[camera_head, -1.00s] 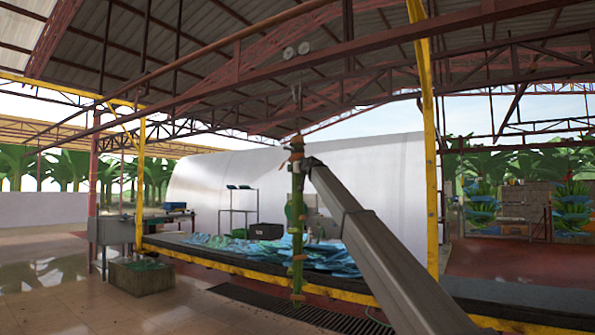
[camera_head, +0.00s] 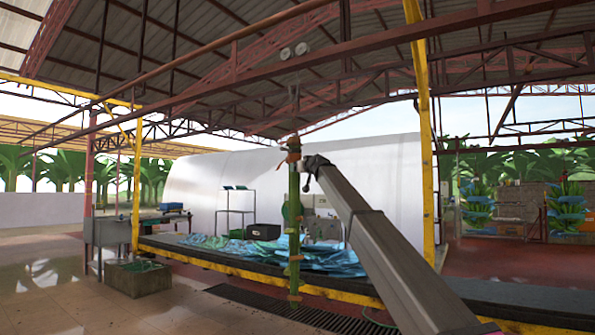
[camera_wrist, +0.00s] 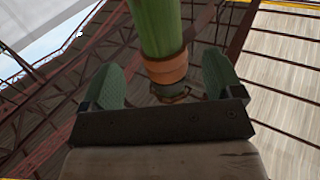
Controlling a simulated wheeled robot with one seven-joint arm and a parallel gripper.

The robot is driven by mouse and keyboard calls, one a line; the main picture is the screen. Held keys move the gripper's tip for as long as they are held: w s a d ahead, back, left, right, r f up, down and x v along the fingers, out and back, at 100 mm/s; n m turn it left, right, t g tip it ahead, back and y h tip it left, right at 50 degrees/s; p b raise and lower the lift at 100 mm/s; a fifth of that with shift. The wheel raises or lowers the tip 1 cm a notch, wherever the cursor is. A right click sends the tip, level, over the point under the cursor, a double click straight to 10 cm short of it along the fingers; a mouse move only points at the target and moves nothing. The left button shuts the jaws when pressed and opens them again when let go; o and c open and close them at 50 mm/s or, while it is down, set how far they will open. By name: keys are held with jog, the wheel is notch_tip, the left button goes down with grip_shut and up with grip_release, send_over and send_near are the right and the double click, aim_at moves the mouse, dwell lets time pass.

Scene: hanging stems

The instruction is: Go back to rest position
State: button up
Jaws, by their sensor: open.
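A green hanging stem (camera_head: 294,225) stands upright in mid-view, with an orange-brown band near its top. In the wrist view the stem (camera_wrist: 158,25) and its band (camera_wrist: 166,69) run down toward the space between the fingers. My gripper (camera_wrist: 163,70) has two green finger pads set wide apart, with no contact on the stem visible. In the head view my gripper (camera_head: 307,178) is small and close to the upper stem, at its right. Its exact gap to the stem is hard to tell.
A long bench with a yellow edge (camera_head: 230,268) carries blue plastic sheets (camera_head: 335,258) behind the stem. A yellow post (camera_head: 424,130) rises behind my arm. A concrete block (camera_head: 138,279) stands at the left. The tiled floor at front left is clear.

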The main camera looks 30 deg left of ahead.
jog(key=shift+v, duration=0.95)
